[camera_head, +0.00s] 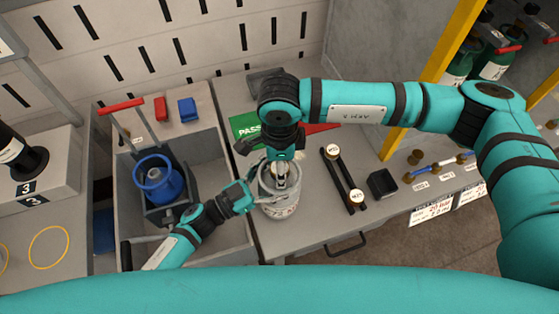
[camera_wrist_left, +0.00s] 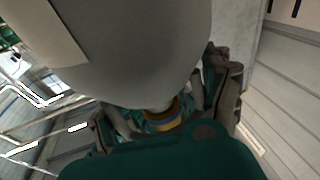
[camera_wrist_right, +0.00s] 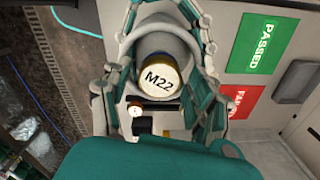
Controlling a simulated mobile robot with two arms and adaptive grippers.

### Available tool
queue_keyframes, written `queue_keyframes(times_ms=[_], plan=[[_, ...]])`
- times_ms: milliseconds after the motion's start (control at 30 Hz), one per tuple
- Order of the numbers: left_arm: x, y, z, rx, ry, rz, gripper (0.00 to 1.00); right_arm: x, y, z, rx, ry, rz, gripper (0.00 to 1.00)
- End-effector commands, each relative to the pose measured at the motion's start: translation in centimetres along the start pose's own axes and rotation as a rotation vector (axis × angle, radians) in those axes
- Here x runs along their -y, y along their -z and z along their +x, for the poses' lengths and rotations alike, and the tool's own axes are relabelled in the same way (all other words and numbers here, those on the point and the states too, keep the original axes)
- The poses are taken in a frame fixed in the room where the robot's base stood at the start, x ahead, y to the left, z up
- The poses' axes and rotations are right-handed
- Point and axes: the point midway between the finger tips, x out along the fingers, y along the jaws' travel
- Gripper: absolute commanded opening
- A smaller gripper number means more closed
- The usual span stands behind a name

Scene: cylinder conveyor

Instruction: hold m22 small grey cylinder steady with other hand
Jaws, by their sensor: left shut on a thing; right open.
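The small grey cylinder (camera_head: 282,211) stands upright on the bench in the head view. It fills the top of the left wrist view (camera_wrist_left: 140,50). My left gripper (camera_head: 254,192) reaches it from the left and is shut on it; its fingers show beside the grey body in the left wrist view. My right gripper (camera_head: 283,168) points down over the cylinder's top and is open. In the right wrist view a round brass-edged face marked M22 (camera_wrist_right: 158,78) sits inside the cylinder's grey collar, between the right fingers. The exact finger contacts are partly hidden.
A grey bin (camera_head: 235,238) holding a blue-collared cylinder (camera_head: 158,180) is at left. Right of the grey cylinder are a black rack with two labelled round pieces (camera_head: 356,197) and a small black tray (camera_head: 382,184). A green PASSED sign (camera_head: 243,127) lies behind.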

Motion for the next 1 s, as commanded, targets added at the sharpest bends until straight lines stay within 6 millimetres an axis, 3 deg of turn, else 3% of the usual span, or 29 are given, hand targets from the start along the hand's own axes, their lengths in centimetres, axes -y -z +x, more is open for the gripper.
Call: queue_keyframes(times_ms=[200,1000], plan=[[0.0,-0.1,0.0,0.002,0.000,0.004,0.43,0.0,-0.1,1.3,0.001,0.000,0.000,0.60],[-0.1,0.0,0.0,-0.001,-0.003,0.006,0.43,-0.4,0.1,1.9,-0.004,-0.009,-0.001,0.61]])
